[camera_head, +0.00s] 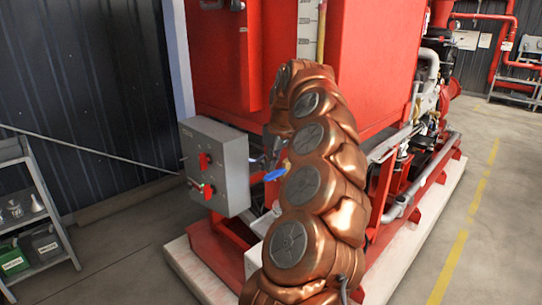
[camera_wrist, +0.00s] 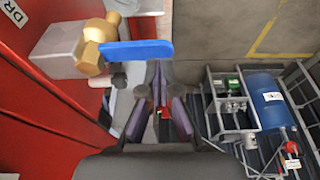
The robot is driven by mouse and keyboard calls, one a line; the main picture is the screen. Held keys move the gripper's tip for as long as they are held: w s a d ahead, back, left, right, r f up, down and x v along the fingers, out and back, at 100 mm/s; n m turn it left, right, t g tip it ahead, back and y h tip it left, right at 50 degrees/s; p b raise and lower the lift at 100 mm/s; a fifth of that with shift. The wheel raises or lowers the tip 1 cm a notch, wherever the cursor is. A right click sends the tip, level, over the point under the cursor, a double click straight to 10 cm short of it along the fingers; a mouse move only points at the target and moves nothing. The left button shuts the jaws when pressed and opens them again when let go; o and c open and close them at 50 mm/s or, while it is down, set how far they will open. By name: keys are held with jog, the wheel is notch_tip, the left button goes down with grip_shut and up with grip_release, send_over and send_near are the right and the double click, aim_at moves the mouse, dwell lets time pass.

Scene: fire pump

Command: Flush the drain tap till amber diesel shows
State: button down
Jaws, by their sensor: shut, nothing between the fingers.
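The drain tap has a brass body (camera_wrist: 92,52) and a flat blue lever (camera_wrist: 140,50) pointing right in the wrist view. A pale grey block is behind its body, against the red tank. In the head view the blue lever (camera_head: 275,174) shows just left of my copper arm; most of the tap is hidden there. My gripper (camera_wrist: 160,80) is shut and empty, its tips just below the lever's right part in the wrist view. I cannot tell whether they touch it. No amber diesel is visible.
A grey control box (camera_head: 215,166) with red switches stands left of my arm. The red tank (camera_head: 365,65) is behind it. A shelf (camera_head: 35,215) with containers is at far left. In the wrist view, a rack (camera_wrist: 255,105) holds a blue drum. Floor right of the pump is clear.

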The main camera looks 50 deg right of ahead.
jog(key=shift+f, duration=0.8)
jog(key=shift+f+b, duration=0.2)
jog(key=shift+b, duration=0.1)
